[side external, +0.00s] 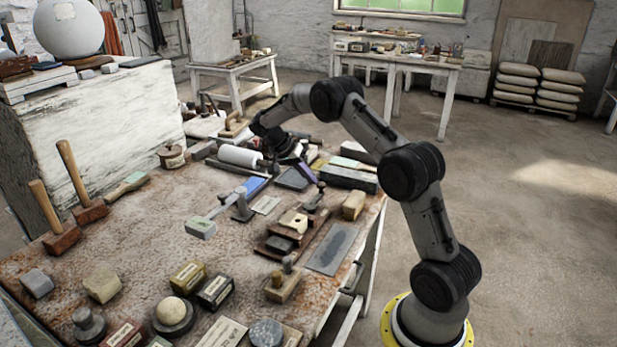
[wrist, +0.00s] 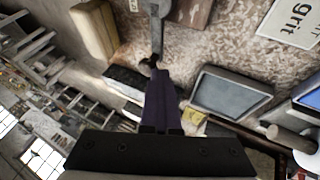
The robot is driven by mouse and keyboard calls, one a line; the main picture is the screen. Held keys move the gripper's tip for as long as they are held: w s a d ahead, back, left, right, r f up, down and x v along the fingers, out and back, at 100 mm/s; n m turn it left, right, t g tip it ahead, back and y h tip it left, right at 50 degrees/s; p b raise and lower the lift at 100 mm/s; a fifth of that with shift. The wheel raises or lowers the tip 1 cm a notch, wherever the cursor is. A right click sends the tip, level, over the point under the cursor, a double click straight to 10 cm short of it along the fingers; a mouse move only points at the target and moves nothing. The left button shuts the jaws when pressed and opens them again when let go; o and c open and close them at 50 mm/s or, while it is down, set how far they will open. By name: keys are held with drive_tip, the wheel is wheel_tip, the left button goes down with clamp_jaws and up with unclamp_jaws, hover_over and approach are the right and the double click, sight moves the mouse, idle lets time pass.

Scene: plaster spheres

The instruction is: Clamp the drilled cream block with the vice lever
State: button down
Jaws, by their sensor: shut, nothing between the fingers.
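The drilled cream block (side external: 293,220) sits in a brown wooden vice (side external: 276,246) on the bench, its dark hole facing up. A dark upright lever (side external: 318,195) stands at the vice's far right end. My gripper (side external: 304,170) is beyond the lever, low over the bench, apart from the block. In the wrist view my purple fingers (wrist: 161,100) are together and empty. A grey metal bar with a small knob (wrist: 152,62), which seems to be the lever, lies just past the fingertips; whether they touch it I cannot tell. The drilled block is not clear in the wrist view.
A tan block (side external: 353,205) and a grey slab (side external: 333,250) lie right of the vice. A dark framed plate (side external: 292,180) lies close to my gripper, with a long grey block (side external: 348,177) to the right. Mallets and tins crowd the left and front.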

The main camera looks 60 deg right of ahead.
drive_tip(key=w, duration=0.3)
drive_tip(key=w+r, duration=0.1)
drive_tip(key=shift+w+a, duration=0.2)
drive_tip(key=shift+a, duration=0.2)
drive_tip(key=v, duration=0.9)
drive_tip(key=shift+a+r, duration=0.2)
drive_tip(key=shift+s, duration=0.15)
